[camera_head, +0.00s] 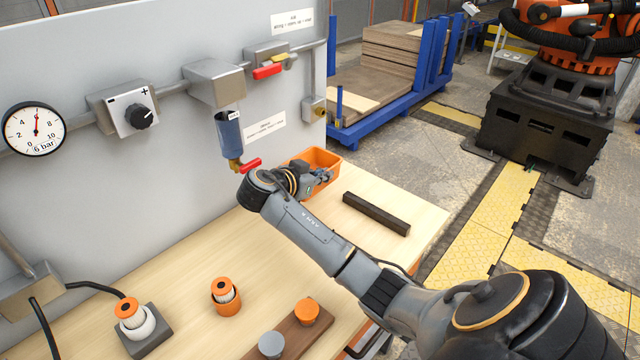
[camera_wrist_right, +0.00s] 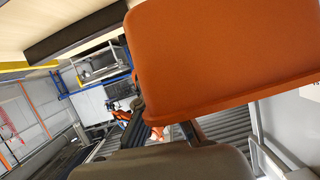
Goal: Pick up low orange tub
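The low orange tub (camera_head: 322,157) stands at the far end of the wooden table, next to the grey panel. My right arm reaches across the table to it, and my right gripper (camera_head: 322,180) is at the tub's near side, covering part of it. In the right wrist view the orange tub (camera_wrist_right: 222,55) fills the upper right, very close to the camera. A dark part of my right gripper (camera_wrist_right: 165,162) shows below it. Whether the fingers are closed on the tub's wall is hidden. My left gripper is not in view.
A dark bar (camera_head: 376,213) lies on the table (camera_head: 190,265) right of my right gripper. An orange and white part (camera_head: 226,296) and a wooden board (camera_head: 292,338) with round pieces are nearer. A blue bottle (camera_head: 230,133) with a red-handled valve hangs just left of the tub.

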